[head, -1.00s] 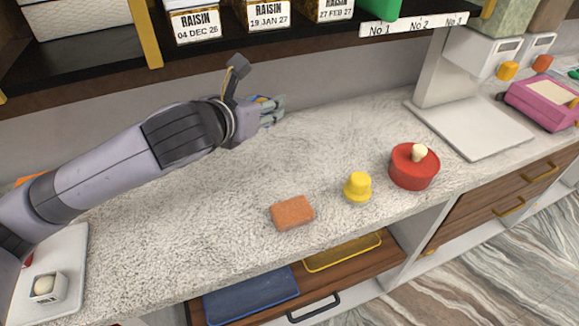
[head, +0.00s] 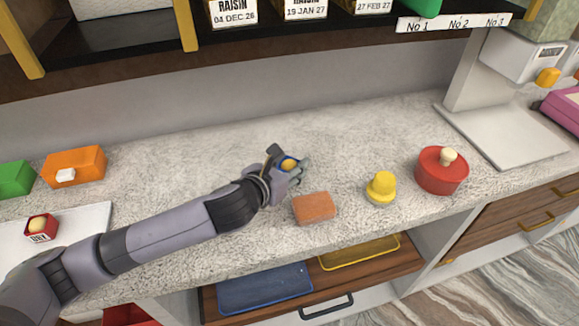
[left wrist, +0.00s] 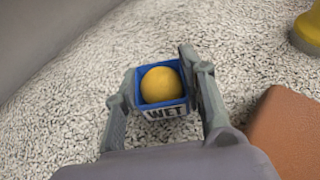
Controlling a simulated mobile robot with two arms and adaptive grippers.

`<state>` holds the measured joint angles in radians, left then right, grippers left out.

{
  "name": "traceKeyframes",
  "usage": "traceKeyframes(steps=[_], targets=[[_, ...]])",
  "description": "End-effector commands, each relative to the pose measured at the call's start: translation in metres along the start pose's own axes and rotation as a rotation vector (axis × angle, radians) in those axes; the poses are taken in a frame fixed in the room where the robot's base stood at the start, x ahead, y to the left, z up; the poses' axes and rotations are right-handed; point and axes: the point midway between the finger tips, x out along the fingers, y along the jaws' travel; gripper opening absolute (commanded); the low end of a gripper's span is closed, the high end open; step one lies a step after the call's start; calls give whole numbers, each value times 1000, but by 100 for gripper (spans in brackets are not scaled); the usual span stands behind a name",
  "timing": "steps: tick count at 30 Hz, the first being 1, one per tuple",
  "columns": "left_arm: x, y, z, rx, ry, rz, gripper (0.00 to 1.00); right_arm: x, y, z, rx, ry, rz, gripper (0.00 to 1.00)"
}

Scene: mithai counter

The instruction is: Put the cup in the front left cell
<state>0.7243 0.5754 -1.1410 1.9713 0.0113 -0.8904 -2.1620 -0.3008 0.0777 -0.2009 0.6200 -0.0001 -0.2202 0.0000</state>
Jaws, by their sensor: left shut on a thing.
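The blue square cup marked WET (left wrist: 165,112) holds a round yellow ball (left wrist: 161,84) in the left wrist view. My left gripper (head: 291,165) is shut on this cup, with one finger on each side of it. In the head view the gripper is over the counter, just behind and left of the orange-brown block; the fingers mostly hide the cup there. Another small cup, red with a DRY label and a pale ball (head: 40,226), stands on a white tray (head: 85,222) at the left. I cannot make out any cells on the tray. My right gripper is out of view.
The orange-brown block (head: 314,208), yellow knobbed piece (head: 381,188) and red lidded pot (head: 442,172) stand right of the gripper. Orange (head: 80,163) and green (head: 14,178) boxes stand at the left. A shelf (head: 120,75) overhangs the back. The counter's left middle (head: 170,185) is clear.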

Motion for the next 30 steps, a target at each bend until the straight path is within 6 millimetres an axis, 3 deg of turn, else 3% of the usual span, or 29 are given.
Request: traceKeyframes(steps=[12, 13, 21, 30], targets=[[4, 0, -8, 1, -1, 0, 5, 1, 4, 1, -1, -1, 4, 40], [3, 0, -7, 1, -1, 0, 39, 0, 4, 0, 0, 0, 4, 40], [3, 0, -7, 1, -1, 0, 57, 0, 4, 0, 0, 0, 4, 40], [3, 0, -6, 1, -2, 0, 58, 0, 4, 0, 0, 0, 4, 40]])
